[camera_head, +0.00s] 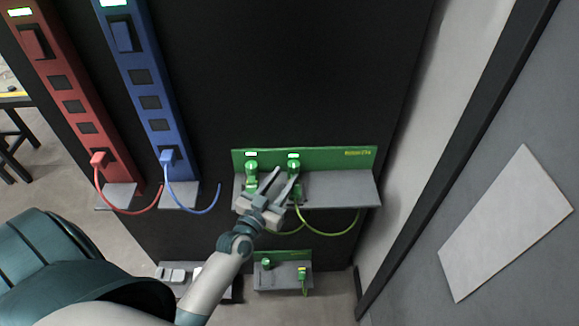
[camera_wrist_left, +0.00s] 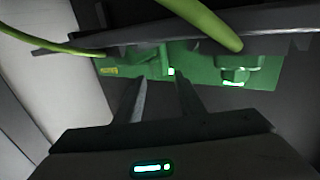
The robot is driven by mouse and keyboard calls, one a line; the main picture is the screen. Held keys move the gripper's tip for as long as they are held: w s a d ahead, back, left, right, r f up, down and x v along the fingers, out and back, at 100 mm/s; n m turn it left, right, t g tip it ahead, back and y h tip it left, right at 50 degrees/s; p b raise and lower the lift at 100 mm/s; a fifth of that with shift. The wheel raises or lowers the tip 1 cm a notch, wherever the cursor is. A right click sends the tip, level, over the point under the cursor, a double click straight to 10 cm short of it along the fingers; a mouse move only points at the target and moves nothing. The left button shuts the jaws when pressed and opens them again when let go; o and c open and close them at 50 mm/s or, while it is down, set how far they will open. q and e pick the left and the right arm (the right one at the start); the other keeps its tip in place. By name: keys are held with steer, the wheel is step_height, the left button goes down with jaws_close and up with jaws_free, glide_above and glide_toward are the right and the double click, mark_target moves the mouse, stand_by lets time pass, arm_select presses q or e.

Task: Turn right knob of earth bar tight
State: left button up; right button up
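The earth bar (camera_head: 330,158) is a green strip on the dark panel with a grey shelf under it. Its right knob (camera_head: 294,163) and left knob (camera_head: 252,167) are green, each below a small white light. My left gripper (camera_head: 285,178) reaches up from below, fingers apart, tips just below and left of the right knob. In the left wrist view, which looks turned over, the open fingers (camera_wrist_left: 160,79) point at the green bar (camera_wrist_left: 205,75). The left knob (camera_wrist_left: 235,65) shows at right there. The right knob's contact with the fingers cannot be told. My right gripper is not in view.
Yellow-green cables (camera_head: 335,233) hang below the shelf, and one crosses the wrist view (camera_wrist_left: 215,25). A red bar (camera_head: 70,85) and a blue bar (camera_head: 150,85) stand at left. A smaller green unit (camera_head: 283,255) sits below. The panel above the earth bar is clear.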

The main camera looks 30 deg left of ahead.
mark_target(290, 168)
arm_select(q)
steer(key=shift+w+p, duration=0.35)
steer(key=shift+w, duration=1.75)
steer(key=c, duration=0.8)
steer(key=shift+a+m+h+b, duration=0.15)
steer(key=shift+m+h+b, duration=0.25)
steer(key=shift+h+b, duration=0.3)
steer(key=o, duration=0.8)
steer(key=shift+s, duration=0.2)
